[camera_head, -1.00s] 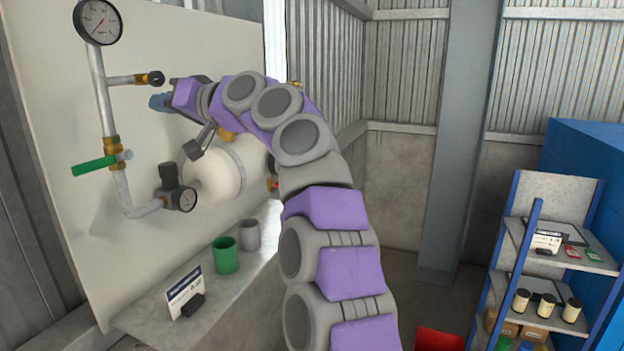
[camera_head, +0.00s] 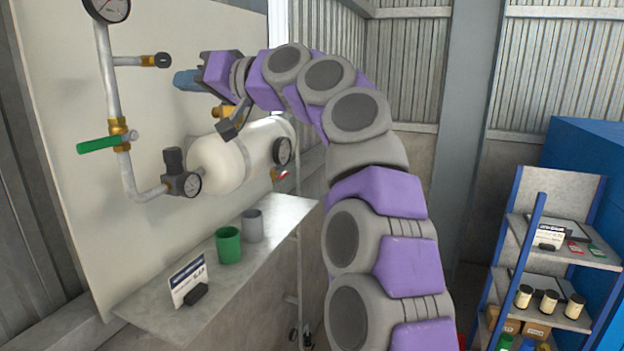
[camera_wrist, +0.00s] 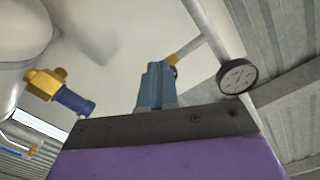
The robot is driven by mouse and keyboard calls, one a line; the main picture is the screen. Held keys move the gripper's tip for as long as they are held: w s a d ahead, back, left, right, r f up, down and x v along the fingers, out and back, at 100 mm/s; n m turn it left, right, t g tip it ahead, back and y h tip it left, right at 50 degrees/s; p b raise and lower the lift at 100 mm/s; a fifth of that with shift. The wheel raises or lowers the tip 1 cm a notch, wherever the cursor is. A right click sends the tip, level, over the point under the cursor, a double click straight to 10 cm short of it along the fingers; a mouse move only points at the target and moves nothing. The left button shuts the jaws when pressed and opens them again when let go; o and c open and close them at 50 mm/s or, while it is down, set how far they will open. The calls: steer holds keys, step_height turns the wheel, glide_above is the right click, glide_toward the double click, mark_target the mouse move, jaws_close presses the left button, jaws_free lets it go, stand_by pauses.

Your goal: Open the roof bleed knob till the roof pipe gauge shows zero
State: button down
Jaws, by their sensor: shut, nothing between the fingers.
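The roof bleed knob (camera_head: 161,60) is a dark knob with brass behind it, at the end of a short side pipe. The roof pipe gauge (camera_head: 107,8) is cut off by the top edge of the head view. It shows whole in the wrist view (camera_wrist: 238,76), but its reading is too small to tell. My gripper (camera_head: 187,80) has blue fingers, shut and empty, just right of and below the knob in the head view and apart from it there. In the wrist view the fingers (camera_wrist: 155,85) partly cover the knob and its brass (camera_wrist: 178,58).
A green-handled valve (camera_head: 100,144) sits lower on the pipe, above a small gauge (camera_head: 192,184). The white tank (camera_head: 215,165) lies below my arm. The ledge (camera_head: 215,290) holds a green cup (camera_head: 228,245), a grey cup (camera_head: 252,226) and a sign (camera_head: 188,282). Shelves (camera_head: 575,255) stand right.

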mark_target(163, 60)
steer(key=d+r+n, duration=0.1)
steer(key=d+n, duration=0.3)
steer(key=n, duration=0.1)
steer(key=s+p+x, duration=0.1)
steer(key=p+x, duration=0.2)
steer(key=x, duration=0.4)
steer(key=shift+a+n, duration=0.35)
steer(key=shift+n, duration=0.05)
steer(key=shift+r, duration=0.15)
stand_by(0.4)
steer(key=shift+w, duration=0.15)
